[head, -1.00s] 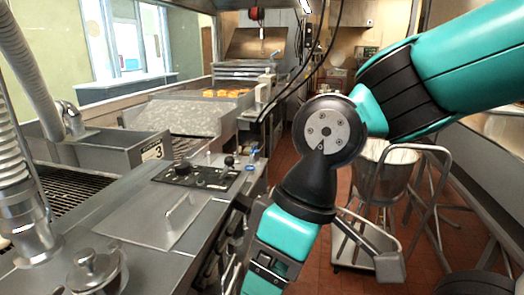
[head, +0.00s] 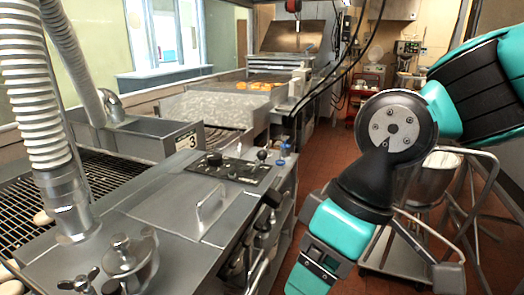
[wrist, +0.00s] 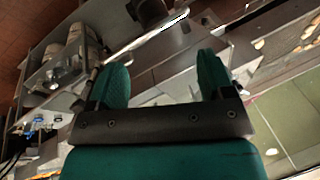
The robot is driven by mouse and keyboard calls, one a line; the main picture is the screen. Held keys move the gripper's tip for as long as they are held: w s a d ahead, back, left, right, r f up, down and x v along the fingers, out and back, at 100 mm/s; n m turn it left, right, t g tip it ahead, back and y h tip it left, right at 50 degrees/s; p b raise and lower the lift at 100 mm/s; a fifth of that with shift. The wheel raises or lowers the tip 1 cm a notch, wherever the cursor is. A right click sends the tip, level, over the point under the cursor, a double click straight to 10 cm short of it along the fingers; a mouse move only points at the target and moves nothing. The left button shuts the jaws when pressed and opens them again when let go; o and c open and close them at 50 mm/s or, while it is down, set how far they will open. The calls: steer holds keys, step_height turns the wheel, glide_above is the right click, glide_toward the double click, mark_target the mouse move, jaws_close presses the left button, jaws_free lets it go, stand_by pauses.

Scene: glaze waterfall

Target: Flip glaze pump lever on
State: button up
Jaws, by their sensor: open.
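The control panel (head: 228,171) is a dark plate with knobs on the steel counter, in the middle of the head view. A black ball-topped lever (head: 262,156) stands upright at its far right end. A blue-topped knob (head: 285,149) is just right of it. I cannot tell which control is the glaze pump lever. My gripper (wrist: 162,65) is open and empty in the wrist view, with two green fingers apart. The wrist view shows steel equipment beyond the fingers.
A flat steel lid with a raised handle (head: 210,208) lies before the panel. A bowl on a wheeled stand (head: 435,177) is behind my arm. Red tiled floor lies right of the counter.

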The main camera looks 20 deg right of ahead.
steer(key=shift+w, duration=0.1)
steer(key=c, duration=0.3)
steer(key=w+m, duration=0.2)
steer(key=w+t, duration=0.1)
steer(key=shift+d+r+m, duration=0.1)
steer(key=shift+r+m, duration=0.15)
steer(key=shift+m, duration=0.15)
steer(key=c, duration=0.8)
steer(key=w+m+t, duration=0.1)
steer(key=w+m, duration=0.1)
steer(key=w+d+m, duration=0.1)
steer(key=w, duration=0.1)
steer(key=w+r+m+t+p, duration=0.1)
steer(key=m, duration=0.1)
steer(key=shift+w+d+r+m+t+y, duration=0.1)
steer(key=shift+w+d+m+t+y, duration=0.05)
steer(key=shift+w+m+t+y, duration=0.2)
jaws_close()
steer(key=w+d+r+m+t+h, duration=0.1)
steer(key=w+d+r+m+t, duration=0.1)
steer(key=w+m, duration=0.4)
steer(key=w+d+r+m+t+h+p, duration=0.1)
steer(key=w+d+r+m+t, duration=0.1)
steer(key=w+d+m+t, duration=0.2)
steer(key=w+d+m, duration=0.1)
steer(key=w+m, duration=0.1)
steer(key=m, duration=0.1)
steer(key=shift+w+d, duration=0.3)
steer(key=shift+w, duration=0.05)
steer(key=shift+r, duration=0.1)
